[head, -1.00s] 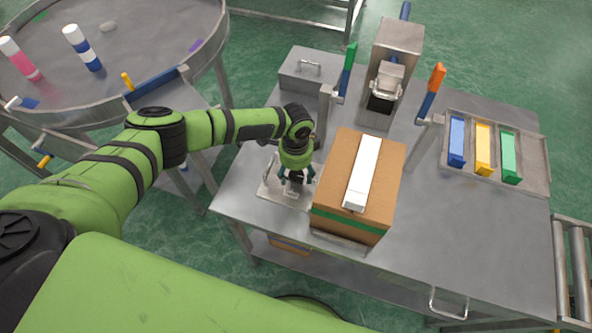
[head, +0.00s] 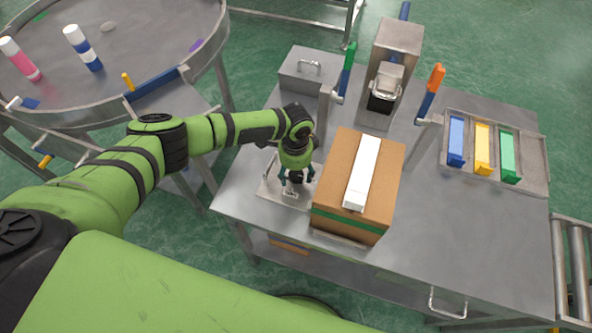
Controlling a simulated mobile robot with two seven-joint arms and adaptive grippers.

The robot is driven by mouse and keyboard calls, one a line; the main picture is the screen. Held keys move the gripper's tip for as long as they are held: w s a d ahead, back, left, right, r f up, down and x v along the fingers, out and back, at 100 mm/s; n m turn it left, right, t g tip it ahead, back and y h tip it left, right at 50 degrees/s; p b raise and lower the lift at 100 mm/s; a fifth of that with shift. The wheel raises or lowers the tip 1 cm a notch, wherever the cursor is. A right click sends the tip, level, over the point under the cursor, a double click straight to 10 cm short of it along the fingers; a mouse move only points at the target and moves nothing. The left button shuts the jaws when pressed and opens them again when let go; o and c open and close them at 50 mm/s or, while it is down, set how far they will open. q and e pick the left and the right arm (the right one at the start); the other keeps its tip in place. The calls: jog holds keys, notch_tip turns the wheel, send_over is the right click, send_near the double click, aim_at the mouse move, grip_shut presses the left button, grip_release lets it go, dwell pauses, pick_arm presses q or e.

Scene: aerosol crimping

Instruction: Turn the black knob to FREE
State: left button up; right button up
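My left gripper (head: 297,179) points down over a small metal plate (head: 270,190) at the front left of the steel table. Its teal fingers show on either side of a dark patch. I cannot tell whether that patch is the black knob or part of the gripper, nor whether the fingers touch anything. No FREE marking is readable; the knob is hidden or too small to make out. A small pale metal part shows just below the fingers. My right gripper is not in view.
A cardboard box (head: 338,195) with a white strip on top stands close right of the gripper. Behind are a lidded metal box (head: 306,73), a green-handled lever (head: 349,60) and an orange-handled lever (head: 435,80). A tray (head: 538,165) with coloured bars lies right.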

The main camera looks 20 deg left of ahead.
aim_at(295, 175)
pick_arm(q)
jog(key=shift+r, duration=0.1)
notch_tip(295, 175, up, 12)
dwell(0.6)
dwell(0.4)
